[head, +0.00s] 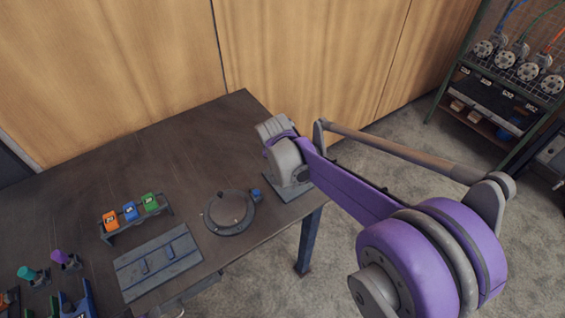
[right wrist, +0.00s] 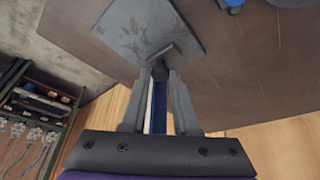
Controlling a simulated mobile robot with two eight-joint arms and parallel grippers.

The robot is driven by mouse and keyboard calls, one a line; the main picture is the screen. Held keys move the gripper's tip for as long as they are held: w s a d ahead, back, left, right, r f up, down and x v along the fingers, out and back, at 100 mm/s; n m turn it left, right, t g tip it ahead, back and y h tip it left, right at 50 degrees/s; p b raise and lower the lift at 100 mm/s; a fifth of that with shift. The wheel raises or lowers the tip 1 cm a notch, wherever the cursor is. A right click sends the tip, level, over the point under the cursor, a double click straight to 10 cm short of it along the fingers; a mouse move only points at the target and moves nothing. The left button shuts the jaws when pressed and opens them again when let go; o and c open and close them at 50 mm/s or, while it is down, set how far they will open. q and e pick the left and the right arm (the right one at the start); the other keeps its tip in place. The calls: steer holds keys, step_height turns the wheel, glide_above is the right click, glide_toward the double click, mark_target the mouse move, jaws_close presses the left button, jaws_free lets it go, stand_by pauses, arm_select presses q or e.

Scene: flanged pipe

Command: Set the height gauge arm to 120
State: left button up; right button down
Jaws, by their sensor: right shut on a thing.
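The height gauge shows in the right wrist view as a wide grey base plate (right wrist: 135,28) and a narrow blue-and-white upright (right wrist: 159,108). Its arm (right wrist: 163,58) is a short dark piece in front of the fingertips. My right gripper (right wrist: 160,78) is shut on the height gauge arm, with one finger on each side. The scale reading cannot be made out. In the head view the gauge's base (head: 282,193) sits at the table's right corner, and my right arm hides most of the gauge. My left gripper is not in view.
The dark table (head: 150,145) holds a round plate fixture (head: 229,211), a rack with orange, blue and green blocks (head: 136,216), and a grey slotted plate (head: 157,265). A shelf rack (head: 500,95) stands at the back right. The table's back left is clear.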

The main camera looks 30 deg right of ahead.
stand_by(0.3)
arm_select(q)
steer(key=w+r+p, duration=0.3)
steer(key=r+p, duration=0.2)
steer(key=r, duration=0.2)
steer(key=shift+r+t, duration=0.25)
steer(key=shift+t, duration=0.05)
arm_select(e)
step_height(320, 180, up, 12)
steer(key=shift+f, duration=0.25)
steer(key=c, duration=0.7)
jaws_free()
steer(key=shift+o, duration=0.2)
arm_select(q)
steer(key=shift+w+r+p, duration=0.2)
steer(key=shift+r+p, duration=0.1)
arm_select(e)
steer(key=v, duration=1)
steer(key=shift+r, duration=0.35)
